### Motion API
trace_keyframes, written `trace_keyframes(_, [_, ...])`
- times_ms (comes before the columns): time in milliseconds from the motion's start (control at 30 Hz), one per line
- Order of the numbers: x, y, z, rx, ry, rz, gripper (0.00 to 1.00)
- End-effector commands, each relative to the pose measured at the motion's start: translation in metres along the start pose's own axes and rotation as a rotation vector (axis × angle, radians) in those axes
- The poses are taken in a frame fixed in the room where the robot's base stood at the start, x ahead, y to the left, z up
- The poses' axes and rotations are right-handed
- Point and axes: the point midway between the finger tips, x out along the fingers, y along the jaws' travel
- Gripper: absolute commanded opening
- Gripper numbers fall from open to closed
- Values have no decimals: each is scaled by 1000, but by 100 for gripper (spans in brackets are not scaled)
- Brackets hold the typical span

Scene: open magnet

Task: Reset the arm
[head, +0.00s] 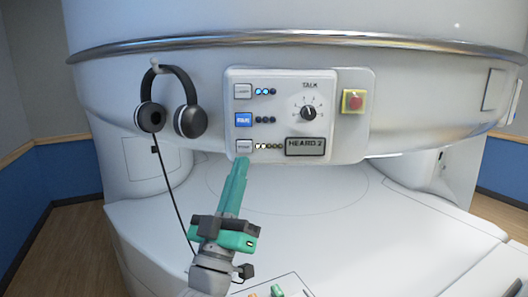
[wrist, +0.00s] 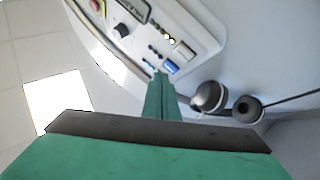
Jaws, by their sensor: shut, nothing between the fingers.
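My gripper (head: 241,161) is teal and shut, with nothing between its fingers. It points up at the control panel (head: 275,80) on the magnet housing. In the head view its tip overlaps the panel's lower left edge, just below the lowest grey button (head: 244,147); I cannot tell whether it touches. In the wrist view the shut fingers (wrist: 160,76) point toward the panel (wrist: 198,18), close to the blue-lit button (wrist: 171,66) in the picture.
Black headphones (head: 178,88) hang from a hook left of the panel, their cord running down behind my arm. The panel carries a TALK dial (head: 309,113), a red button (head: 353,100) and a display reading HEARD:2 (head: 305,147). A white table surface (head: 400,240) lies below, mostly clear.

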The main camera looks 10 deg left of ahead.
Motion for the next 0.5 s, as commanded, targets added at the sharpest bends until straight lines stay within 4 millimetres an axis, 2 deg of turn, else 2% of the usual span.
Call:
trace_keyframes(167, [-36,-16,49,-12,-45,-70,0])
trace_keyframes(300, [-78,-28,94,-11,-92,-140,0])
trace_keyframes(500, [-144,-35,152,1,-167,-227,0])
